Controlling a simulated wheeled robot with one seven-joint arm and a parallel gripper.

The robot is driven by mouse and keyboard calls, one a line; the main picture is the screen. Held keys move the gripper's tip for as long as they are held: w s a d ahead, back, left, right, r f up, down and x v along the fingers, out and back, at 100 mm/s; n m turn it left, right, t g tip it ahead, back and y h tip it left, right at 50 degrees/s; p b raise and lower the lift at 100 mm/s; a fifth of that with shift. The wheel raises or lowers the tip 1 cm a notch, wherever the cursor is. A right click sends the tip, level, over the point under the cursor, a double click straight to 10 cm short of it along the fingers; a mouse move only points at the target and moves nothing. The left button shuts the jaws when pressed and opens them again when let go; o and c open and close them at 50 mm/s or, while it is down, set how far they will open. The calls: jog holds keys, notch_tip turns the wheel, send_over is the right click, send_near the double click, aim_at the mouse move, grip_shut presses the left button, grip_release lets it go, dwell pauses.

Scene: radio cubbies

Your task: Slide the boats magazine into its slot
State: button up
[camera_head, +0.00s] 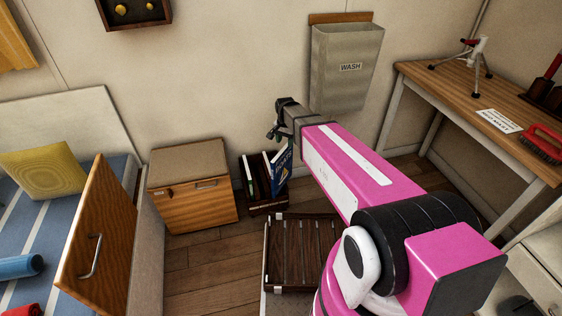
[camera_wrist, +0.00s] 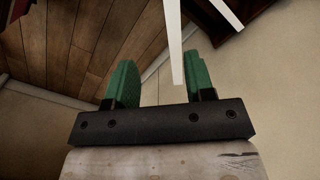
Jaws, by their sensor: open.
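A blue-covered magazine (camera_head: 282,163) stands tilted in the right part of a small dark wooden rack (camera_head: 267,209) on the floor by the wall. Its title is too small to read, so I cannot tell whether it is the boats one. My gripper (camera_head: 273,131) is above the rack, near the wall. In the wrist view my gripper (camera_wrist: 162,82) is open, with green finger pads apart. A thin white strip (camera_wrist: 174,45), perhaps a magazine seen edge-on, reaches down between the pads, clear of the left one and close to the right one. The slots are mostly hidden.
A wooden box (camera_head: 192,200) stands left of the rack. A slatted dark wooden piece (camera_head: 300,252) is in front of it. A grey WASH bag (camera_head: 345,85) hangs on the wall behind my arm. A workbench (camera_head: 465,105) is at right. Open floor (camera_head: 205,260) lies front left.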

aim_at(282, 156)
jog(key=shift+w+a+f, duration=0.25)
jog(key=shift+w+a, duration=0.5)
jog(key=shift+w, duration=0.15)
jog(key=f, duration=1)
jog(key=shift+d+f, duration=0.2)
jog(key=shift+f, duration=0.05)
grip_shut()
